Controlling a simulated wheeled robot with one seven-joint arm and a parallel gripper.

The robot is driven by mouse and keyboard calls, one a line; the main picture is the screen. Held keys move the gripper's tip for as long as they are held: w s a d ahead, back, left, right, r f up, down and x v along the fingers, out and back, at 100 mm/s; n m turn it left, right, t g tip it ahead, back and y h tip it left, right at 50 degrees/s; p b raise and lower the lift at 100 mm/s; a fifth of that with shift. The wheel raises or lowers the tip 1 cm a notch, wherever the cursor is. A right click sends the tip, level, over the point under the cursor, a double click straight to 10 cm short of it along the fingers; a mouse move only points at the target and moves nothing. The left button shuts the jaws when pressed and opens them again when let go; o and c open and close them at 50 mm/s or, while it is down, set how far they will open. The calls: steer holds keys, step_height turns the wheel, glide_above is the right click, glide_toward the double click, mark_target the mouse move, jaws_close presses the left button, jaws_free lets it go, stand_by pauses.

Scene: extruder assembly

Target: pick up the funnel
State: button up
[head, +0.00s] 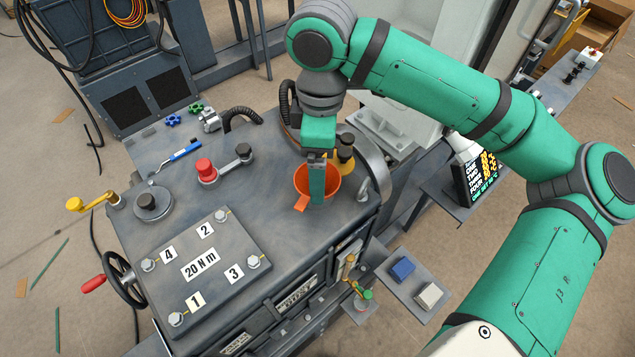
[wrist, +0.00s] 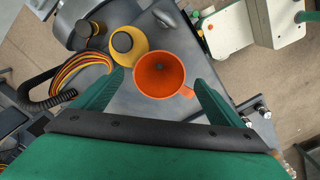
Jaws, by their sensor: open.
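The orange funnel (head: 328,178) stands mouth up on the grey machine top, near its right end, with its small tab pointing toward the front left. In the wrist view the funnel (wrist: 152,76) lies just ahead of and between my two green fingers, its tab close to the right finger. My gripper (head: 318,188) points down at the funnel, and one finger hides part of it in the head view. In the wrist view my gripper (wrist: 158,85) is open, with a finger on either side of the funnel. I cannot tell whether a finger touches it.
A yellow cylinder with a black knob (head: 345,152) stands close behind the funnel. A black hose (head: 286,100) curves nearby. A red-knobbed lever (head: 206,170) and a bolted plate (head: 200,266) sit to the left. The machine top between is mostly clear.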

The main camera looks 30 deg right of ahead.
steer(key=shift+w+a+f, duration=0.1)
steer(key=shift+f, duration=1.75)
steer(key=c, duration=1.1)
steer(key=shift+r, duration=0.15)
